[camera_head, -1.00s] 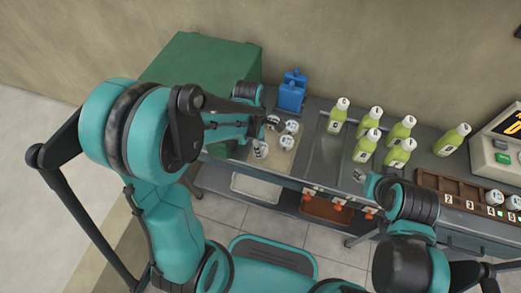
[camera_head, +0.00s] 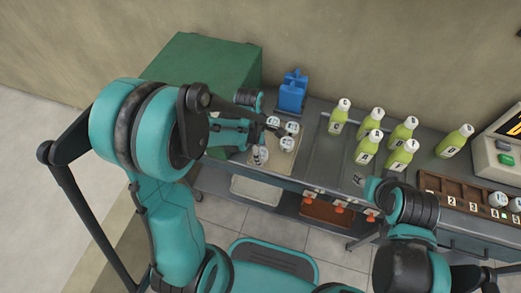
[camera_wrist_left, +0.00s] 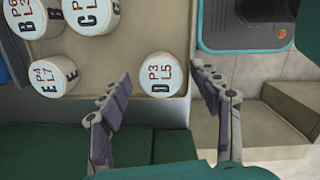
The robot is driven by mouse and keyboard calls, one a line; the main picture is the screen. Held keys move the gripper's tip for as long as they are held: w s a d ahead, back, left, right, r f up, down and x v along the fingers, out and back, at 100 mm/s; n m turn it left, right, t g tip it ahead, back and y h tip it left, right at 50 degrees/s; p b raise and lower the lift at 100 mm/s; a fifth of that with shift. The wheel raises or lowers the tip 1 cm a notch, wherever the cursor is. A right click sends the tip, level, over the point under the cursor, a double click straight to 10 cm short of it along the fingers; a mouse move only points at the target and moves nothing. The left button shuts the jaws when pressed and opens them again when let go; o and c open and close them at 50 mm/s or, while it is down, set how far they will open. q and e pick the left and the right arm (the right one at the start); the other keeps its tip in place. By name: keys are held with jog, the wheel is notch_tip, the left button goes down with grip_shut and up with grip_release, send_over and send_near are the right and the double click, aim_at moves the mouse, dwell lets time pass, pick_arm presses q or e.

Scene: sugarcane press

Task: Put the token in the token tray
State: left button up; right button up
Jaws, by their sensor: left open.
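Several white round tokens stand on a tan tray (camera_head: 283,163). In the left wrist view they show letters: token D (camera_wrist_left: 160,75) stands apart near the tray's corner, with token E (camera_wrist_left: 52,78), token C (camera_wrist_left: 90,14) and token B (camera_wrist_left: 28,16) to its left. My left gripper (camera_head: 268,142) is over the tan tray. In the left wrist view its open fingers (camera_wrist_left: 161,85) point toward token D, one on either side, with nothing held. Whether they touch it cannot be told. A brown tray (camera_head: 455,190) with numbered slots holds white tokens (camera_head: 498,200) at its right end.
Several green bottles (camera_head: 338,118) stand on the grey counter right of the tan tray. A blue container (camera_head: 292,92) is behind the tokens and a green box (camera_head: 205,75) at left. My right gripper (camera_head: 366,185) hangs near the counter's front edge. A console (camera_head: 503,145) is far right.

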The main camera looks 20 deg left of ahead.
pick_arm(q)
notch_tip(320, 180, up, 11)
jog(key=a+p, duration=0.1)
jog(key=p, duration=0.3)
jog(key=s+a+r+m+t, duration=0.1)
jog(key=s+r+m+t, duration=0.2)
jog(key=m, duration=0.7)
jog(key=s+a+r+m+t+y, duration=0.1)
jog(key=s+r+m+t, duration=0.3)
jog(key=m, duration=0.5)
notch_tip(320, 180, up, 2)
jog(key=shift+s+a+r+m+p, duration=0.1)
jog(key=shift+s+a+m+p, duration=0.25)
jog(key=shift+s, duration=0.85)
